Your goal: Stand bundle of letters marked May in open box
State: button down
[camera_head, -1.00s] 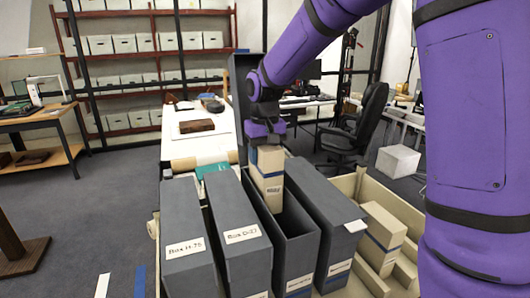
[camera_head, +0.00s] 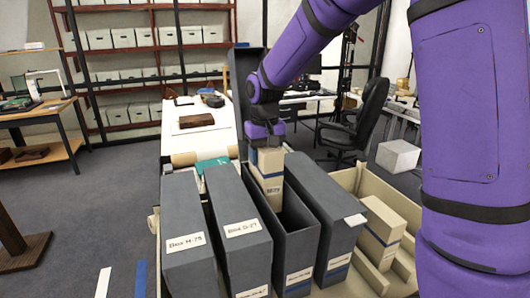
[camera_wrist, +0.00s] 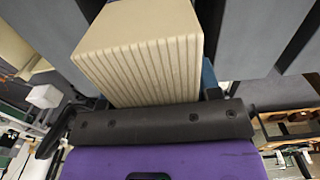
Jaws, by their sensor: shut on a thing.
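The bundle of letters (camera_head: 268,180) is cream with a blue band and a label that appears to read May. It is upright, its lower part inside the far end of the open grey box (camera_head: 297,245). My gripper (camera_head: 266,146) is shut on its top. In the wrist view the bundle (camera_wrist: 140,50) shows ridged letter edges against my gripper (camera_wrist: 160,110). The bundle's bottom is hidden by the box walls, so I cannot tell whether it touches the floor. The rest of the open box looks empty. Its hinged lid (camera_head: 240,85) stands raised behind.
Closed grey boxes (camera_head: 184,230) and (camera_head: 238,225) stand to the left, and another (camera_head: 325,200) to the right. A cream tray (camera_head: 345,180) at right holds another cream bundle (camera_head: 381,225). A white table (camera_head: 210,145) lies behind.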

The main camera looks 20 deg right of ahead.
jog(key=shift+f, duration=1.45)
jog(key=shift+c, duration=1.2)
grip_release()
jog(key=shift+r, duration=3.05)
